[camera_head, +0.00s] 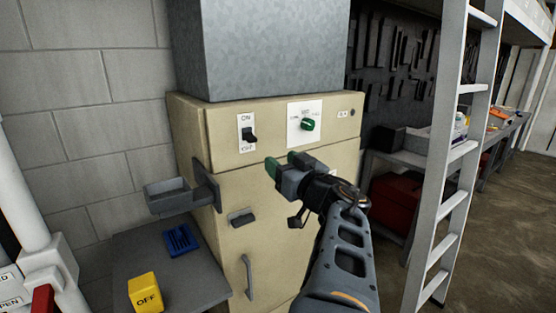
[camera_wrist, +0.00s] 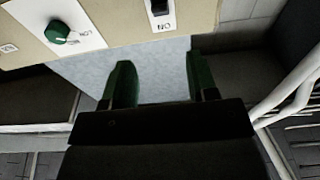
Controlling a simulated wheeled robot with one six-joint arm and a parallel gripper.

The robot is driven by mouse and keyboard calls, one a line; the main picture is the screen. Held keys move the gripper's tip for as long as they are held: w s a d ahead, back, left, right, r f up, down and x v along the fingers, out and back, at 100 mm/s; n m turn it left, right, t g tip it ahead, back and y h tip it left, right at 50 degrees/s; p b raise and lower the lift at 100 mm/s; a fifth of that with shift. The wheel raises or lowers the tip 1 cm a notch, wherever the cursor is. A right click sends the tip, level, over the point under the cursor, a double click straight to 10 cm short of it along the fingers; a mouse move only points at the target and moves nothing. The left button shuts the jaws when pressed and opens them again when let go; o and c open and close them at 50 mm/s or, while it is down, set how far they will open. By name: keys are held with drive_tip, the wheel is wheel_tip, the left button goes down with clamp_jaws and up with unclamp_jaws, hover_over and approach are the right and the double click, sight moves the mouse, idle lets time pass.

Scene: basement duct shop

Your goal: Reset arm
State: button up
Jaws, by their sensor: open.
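My gripper (camera_head: 283,165) has green fingertips and is raised in front of the beige cabinet (camera_head: 228,196), just below its switch panel. In the wrist view my gripper (camera_wrist: 158,82) is open, with a clear gap between the two fingers and nothing held. An ON/OFF toggle switch (camera_head: 250,135) sits on a white plate to the upper left of my gripper; it also shows in the wrist view (camera_wrist: 160,8). A green rotary knob (camera_head: 307,124) on another white plate is to the upper right; it shows in the wrist view (camera_wrist: 57,33) too.
A grey tray bracket (camera_head: 168,196) juts from the cabinet's left side. A yellow OFF block (camera_head: 146,292) and a blue piece (camera_head: 180,240) lie on a grey shelf (camera_head: 205,285). A white ladder (camera_head: 448,190) stands at right; a workbench (camera_head: 415,158) is behind it.

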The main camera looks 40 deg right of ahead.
idle(0.6)
drive_tip(key=w+a+f+m+g+h, duration=0.2)
drive_tip(key=a+f+g, duration=0.15)
drive_tip(key=f, duration=0.45)
drive_tip(key=w+a+f+m+g+h, duration=0.1)
drive_tip(key=w+a+f+g, duration=0.3)
drive_tip(key=f, duration=0.5)
drive_tip(key=s+a+f+n+g+y, duration=0.2)
drive_tip(key=s+a+f+g+y, duration=0.1)
drive_tip(key=a, duration=0.4)
drive_tip(key=s+a+f+n+g+y, duration=0.2)
drive_tip(key=s+a+f+g, duration=0.3)
drive_tip(key=s+a, duration=0.2)
drive_tip(key=shift+f+n+y, duration=0.25)
drive_tip(key=shift+n+y, duration=0.05)
drive_tip(key=shift+y, duration=0.1)
